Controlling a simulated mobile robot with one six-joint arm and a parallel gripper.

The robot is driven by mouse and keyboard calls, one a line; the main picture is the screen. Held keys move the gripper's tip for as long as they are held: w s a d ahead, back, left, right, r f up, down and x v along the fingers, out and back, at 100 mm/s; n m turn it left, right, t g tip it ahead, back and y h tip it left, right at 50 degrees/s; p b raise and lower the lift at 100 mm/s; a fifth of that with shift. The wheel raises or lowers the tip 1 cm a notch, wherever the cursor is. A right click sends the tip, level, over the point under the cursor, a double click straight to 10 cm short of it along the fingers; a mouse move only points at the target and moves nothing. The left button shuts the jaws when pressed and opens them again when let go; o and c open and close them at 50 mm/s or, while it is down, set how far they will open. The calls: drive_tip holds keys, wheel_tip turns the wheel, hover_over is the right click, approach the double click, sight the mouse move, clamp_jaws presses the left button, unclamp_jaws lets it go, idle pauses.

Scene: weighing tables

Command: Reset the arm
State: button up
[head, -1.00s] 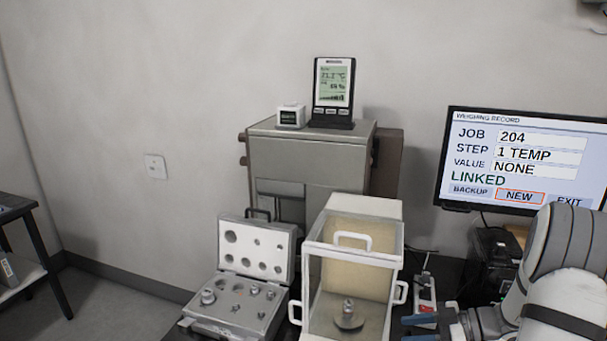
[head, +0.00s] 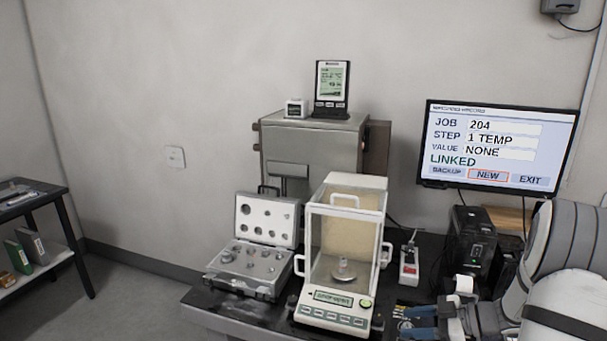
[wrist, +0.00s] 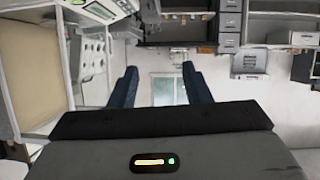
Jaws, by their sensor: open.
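My arm (head: 565,265) is folded at the right edge of the head view. My gripper (head: 415,323) points left, low beside the balance, with blue fingers apart and nothing visible between them. In the wrist view my gripper (wrist: 160,88) shows two dark blue fingers spread wide, with only the distant room and a window between them. The glass-sided balance (head: 336,312) stands left of the gripper, apart from it in the head view. A small metal weight (head: 343,267) sits on the pan inside it.
An open weight case (head: 238,285) lies left of the balance. A power strip (head: 409,262) and a black box (head: 470,243) stand behind the gripper. A monitor (head: 497,147) shows JOB 204, STEP 1 TEMP, VALUE NONE. A thermometer display (head: 331,88) stands on a grey cabinet (head: 308,145).

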drive_tip(key=w+r+m+t+h, duration=0.3)
drive_tip(key=w+r+t+h, duration=0.25)
drive_tip(key=w, duration=0.25)
wheel_tip(320, 180, up, 8)
drive_tip(key=s+d+m+h, duration=0.25)
drive_tip(key=m+h, duration=0.35)
drive_tip(key=h, duration=0.3)
drive_tip(key=s+a+m+g, duration=0.1)
drive_tip(key=s+a, duration=0.3)
drive_tip(key=s, duration=0.4)
drive_tip(key=s+a+f+m+g+y, duration=0.1)
drive_tip(key=s+a+g, duration=0.3)
drive_tip(key=s, duration=0.5)
drive_tip(key=s+a+f+m+g+y, duration=0.1)
drive_tip(key=s+a+m+g, duration=0.1)
drive_tip(key=s+a, duration=0.3)
drive_tip(key=s+m, duration=0.1)
drive_tip(key=s, duration=0.2)
drive_tip(key=shift+s, duration=0.15)
drive_tip(key=shift+f, duration=0.1)
drive_tip(key=shift+c, duration=0.4)
